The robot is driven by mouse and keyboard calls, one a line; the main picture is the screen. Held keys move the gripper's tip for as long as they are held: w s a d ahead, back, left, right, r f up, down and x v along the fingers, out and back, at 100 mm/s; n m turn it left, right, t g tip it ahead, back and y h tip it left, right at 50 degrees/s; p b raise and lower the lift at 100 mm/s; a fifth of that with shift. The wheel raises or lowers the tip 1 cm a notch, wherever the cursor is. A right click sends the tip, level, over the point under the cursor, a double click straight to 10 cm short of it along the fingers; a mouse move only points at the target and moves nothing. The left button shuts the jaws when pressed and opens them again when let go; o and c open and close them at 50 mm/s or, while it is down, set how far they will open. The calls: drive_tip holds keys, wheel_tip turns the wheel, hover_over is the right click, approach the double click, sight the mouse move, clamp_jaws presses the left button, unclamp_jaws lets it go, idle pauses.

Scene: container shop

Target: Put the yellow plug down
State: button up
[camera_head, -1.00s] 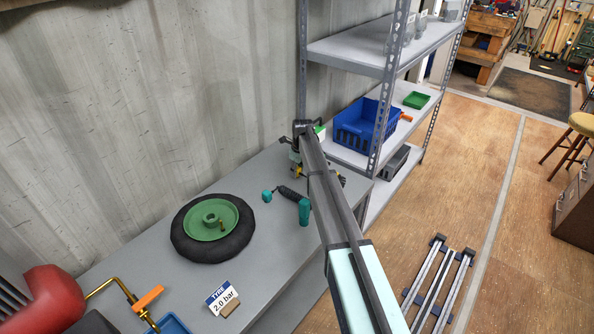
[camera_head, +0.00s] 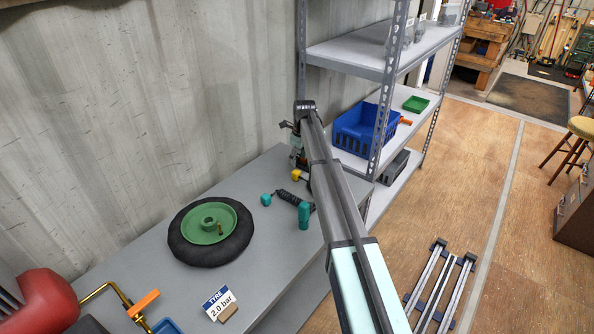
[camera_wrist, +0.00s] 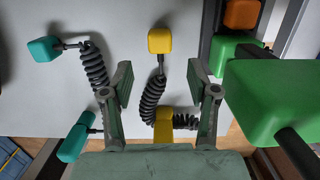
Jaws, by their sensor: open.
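The yellow plug is a coiled black cable with a yellow block at each end. In the wrist view one yellow block (camera_wrist: 160,40) lies on the grey bench beyond my fingertips. The other yellow block (camera_wrist: 164,125) shows lower, between my fingers and partly hidden by the gripper body. My gripper (camera_wrist: 158,82) is open, its fingers apart on either side of the coil, with no visible grip on it. In the head view a yellow block (camera_head: 298,175) shows near the bench's far end; my arm hides most of the gripper.
A teal block (camera_wrist: 43,48) and a teal handle (camera_wrist: 76,138) on a coiled cable lie left of the yellow ones. Large green blocks (camera_wrist: 270,100) stand close on the right. A wheel (camera_head: 210,230) lies on the bench. A shelf with a blue bin (camera_head: 362,130) stands beyond.

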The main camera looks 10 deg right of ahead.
drive_tip(key=shift+s+d+r+b, duration=0.15)
drive_tip(key=shift+r+b, duration=0.15)
drive_tip(key=shift+r, duration=1.6)
